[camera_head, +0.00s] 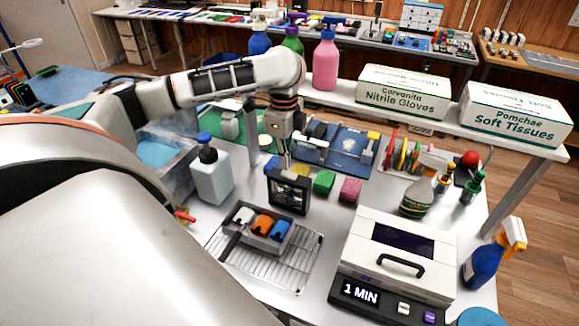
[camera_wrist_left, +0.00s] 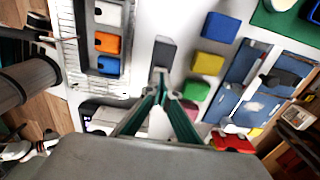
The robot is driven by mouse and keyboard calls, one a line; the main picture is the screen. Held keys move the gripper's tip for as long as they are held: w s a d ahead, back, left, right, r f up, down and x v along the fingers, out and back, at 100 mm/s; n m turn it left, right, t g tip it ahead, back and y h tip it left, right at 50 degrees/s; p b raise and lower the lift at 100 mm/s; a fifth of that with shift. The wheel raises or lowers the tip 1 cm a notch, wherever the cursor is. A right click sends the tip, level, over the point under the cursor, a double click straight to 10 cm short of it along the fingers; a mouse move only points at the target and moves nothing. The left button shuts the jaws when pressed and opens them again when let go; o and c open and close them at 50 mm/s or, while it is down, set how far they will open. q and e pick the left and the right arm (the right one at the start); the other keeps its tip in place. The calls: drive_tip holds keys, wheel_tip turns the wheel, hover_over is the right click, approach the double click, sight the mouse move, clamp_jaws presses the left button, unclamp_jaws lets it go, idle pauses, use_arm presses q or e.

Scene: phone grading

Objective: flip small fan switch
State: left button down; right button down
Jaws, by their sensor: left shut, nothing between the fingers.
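The small fan (camera_head: 289,193) is a black square-framed unit standing upright on the white table in the head view. In the left wrist view its narrow grey top (camera_wrist_left: 165,52) shows from above. My left gripper (camera_head: 285,166) points down at the fan's top, just behind it. In the left wrist view my left gripper (camera_wrist_left: 160,75) is shut and empty, its tips overlapping the near end of the fan's top. I cannot tell whether they touch. The switch is too small or hidden to make out. My right gripper is not in view.
Yellow, green (camera_head: 324,181) and pink (camera_head: 350,190) blocks lie beside the fan. A white pump bottle (camera_head: 211,175) stands left. A wire rack (camera_head: 248,270) with a grey tray is in front, and a white machine (camera_head: 397,256) at front right. A blue mat (camera_head: 346,142) lies behind.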

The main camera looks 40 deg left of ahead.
sight(285, 173)
use_arm(q)
drive_tip(key=shift+f, duration=1.15)
idle(1.1)
drive_tip(key=shift+r, duration=3.5)
drive_tip(key=shift+s+d, duration=0.1)
